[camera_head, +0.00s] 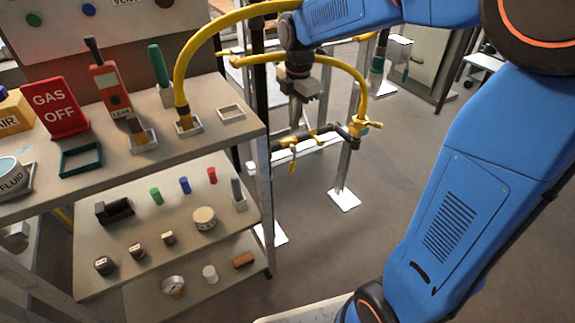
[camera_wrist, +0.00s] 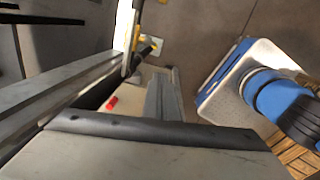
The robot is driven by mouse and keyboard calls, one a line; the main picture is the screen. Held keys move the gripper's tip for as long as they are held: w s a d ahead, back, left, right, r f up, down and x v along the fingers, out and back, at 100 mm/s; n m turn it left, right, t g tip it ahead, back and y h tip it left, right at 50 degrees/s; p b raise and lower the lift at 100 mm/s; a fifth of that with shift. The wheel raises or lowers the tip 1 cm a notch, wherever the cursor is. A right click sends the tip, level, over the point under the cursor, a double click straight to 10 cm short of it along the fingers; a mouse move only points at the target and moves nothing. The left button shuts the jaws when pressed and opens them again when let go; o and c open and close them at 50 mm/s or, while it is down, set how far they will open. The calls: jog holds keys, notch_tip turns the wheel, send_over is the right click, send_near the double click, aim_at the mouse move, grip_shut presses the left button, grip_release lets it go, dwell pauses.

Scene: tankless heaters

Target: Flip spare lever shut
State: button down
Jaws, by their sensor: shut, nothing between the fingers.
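A dark horizontal pipe (camera_head: 312,135) on a stand carries yellow valve levers. One yellow lever (camera_head: 291,163) hangs down at the pipe's left part. Another yellow lever (camera_head: 372,124) sticks out to the right at the pipe's right end, below the yellow hose. I cannot tell which is the spare one. My gripper (camera_head: 298,114) is shut and empty, pointing down just above the pipe's left part. Whether it touches the pipe or a lever is unclear. In the wrist view a yellow lever or fitting (camera_wrist: 127,62) shows near the top, partly cut off.
A yellow hose (camera_head: 347,69) arches behind my gripper to the pipe's right end. Left stands a shelf unit (camera_head: 215,150) with a red GAS OFF sign (camera_head: 54,107), a leak detector (camera_head: 112,88) and small parts. Its metal post (camera_head: 264,200) is close to the pipe.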

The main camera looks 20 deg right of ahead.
jog(key=w+a+f+n, duration=0.1)
jog(key=w+n, duration=0.1)
send_over(289, 174)
notch_tip(289, 174, down, 20)
jog(key=shift+s+a, duration=0.3)
jog(key=shift+a, duration=0.05)
dwell(0.3)
jog(key=shift+w+d+f, duration=0.1)
jog(key=shift+d+f, duration=0.4)
jog(key=shift+r, duration=0.15)
